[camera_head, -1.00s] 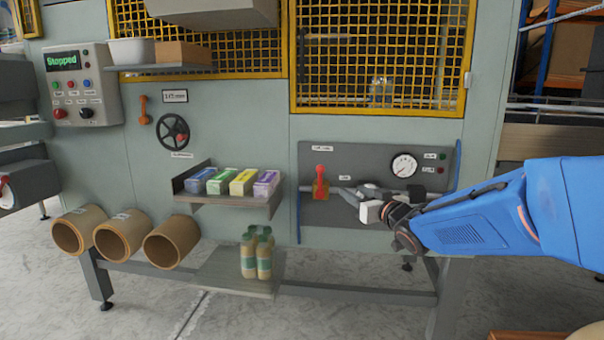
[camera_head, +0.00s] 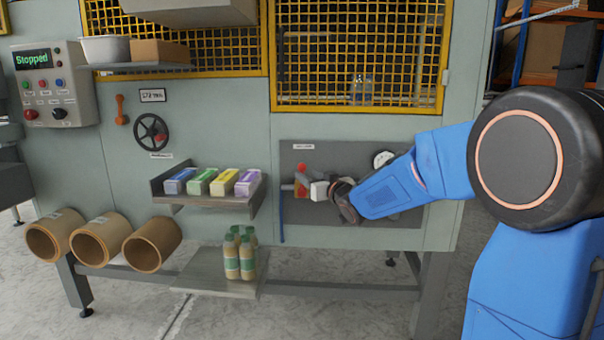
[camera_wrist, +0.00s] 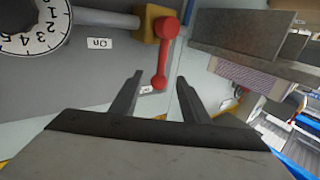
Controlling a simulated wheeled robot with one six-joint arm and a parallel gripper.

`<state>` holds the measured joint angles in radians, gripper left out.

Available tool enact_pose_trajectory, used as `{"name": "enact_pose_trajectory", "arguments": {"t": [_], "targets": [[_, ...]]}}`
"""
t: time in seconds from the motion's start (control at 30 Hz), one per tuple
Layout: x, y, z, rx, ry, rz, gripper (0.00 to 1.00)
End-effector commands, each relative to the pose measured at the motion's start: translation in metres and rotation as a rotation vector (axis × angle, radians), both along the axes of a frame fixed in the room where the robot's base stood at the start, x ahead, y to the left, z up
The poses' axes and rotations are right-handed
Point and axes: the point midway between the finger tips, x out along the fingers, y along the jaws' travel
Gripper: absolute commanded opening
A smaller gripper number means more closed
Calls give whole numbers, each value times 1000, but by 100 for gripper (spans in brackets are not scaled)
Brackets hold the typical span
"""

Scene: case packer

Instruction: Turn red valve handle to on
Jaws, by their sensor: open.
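The red valve handle (camera_wrist: 162,62) sits on a brass-yellow valve body (camera_wrist: 151,22) on a grey panel. In the wrist view its round end lies beside a small label, too small to read surely, and an "On" label (camera_wrist: 100,43) sits to the left.
A pressure gauge (camera_head: 383,159) is partly behind my arm. A shelf (camera_head: 213,200) with several coloured boxes stands left of the panel. A handwheel (camera_head: 151,132) and a control box reading "Stopped" (camera_head: 55,85) are farther left. Bottles (camera_head: 239,256) stand below.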

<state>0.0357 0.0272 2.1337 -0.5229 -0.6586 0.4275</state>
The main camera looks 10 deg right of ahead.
Motion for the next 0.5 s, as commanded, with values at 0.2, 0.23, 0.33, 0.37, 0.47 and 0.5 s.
{"name": "enact_pose_trajectory", "arguments": {"t": [0.2,0.23,0.33,0.37,0.47,0.5], "targets": [[32,10,0,1,1,1,42],[35,10,0,1,1,1,42],[44,13,0,1,0,0,42],[46,13,0,1,0,0,42],[49,14,0,0,0,0,42],[50,14,0,0,0,0,42]]}}
